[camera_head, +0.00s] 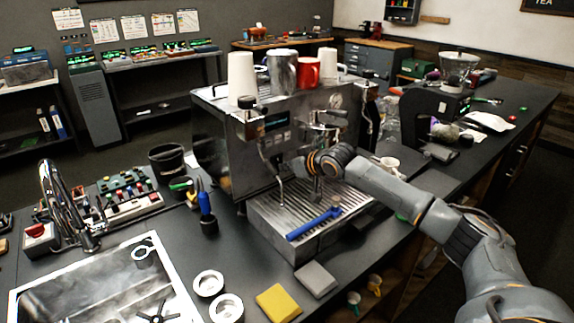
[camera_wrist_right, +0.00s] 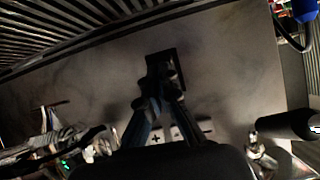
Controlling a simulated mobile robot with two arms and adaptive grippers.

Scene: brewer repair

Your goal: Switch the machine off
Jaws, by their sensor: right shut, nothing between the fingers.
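The steel espresso machine (camera_head: 235,150) stands on the dark counter, with a small display (camera_head: 277,117) and buttons on its front. My right arm reaches in from the right, and its gripper (camera_head: 305,166) is at the machine's front. In the right wrist view the shut, empty fingers (camera_wrist_right: 166,78) are over the metal front panel (camera_wrist_right: 90,85), at a dark rectangular switch (camera_wrist_right: 182,62) that they partly cover. I cannot tell whether they touch it or which way it is set. Plus and minus marks (camera_wrist_right: 180,133) show beside the fingers. My left gripper is out of view.
White cups (camera_head: 241,75) and a red mug (camera_head: 308,72) stand on the machine. A blue-handled tool (camera_head: 313,224) lies on the drip tray (camera_head: 275,222). A yellow sponge (camera_head: 278,302) and a sink (camera_head: 95,290) are in front. A grinder (camera_head: 455,75) stands right.

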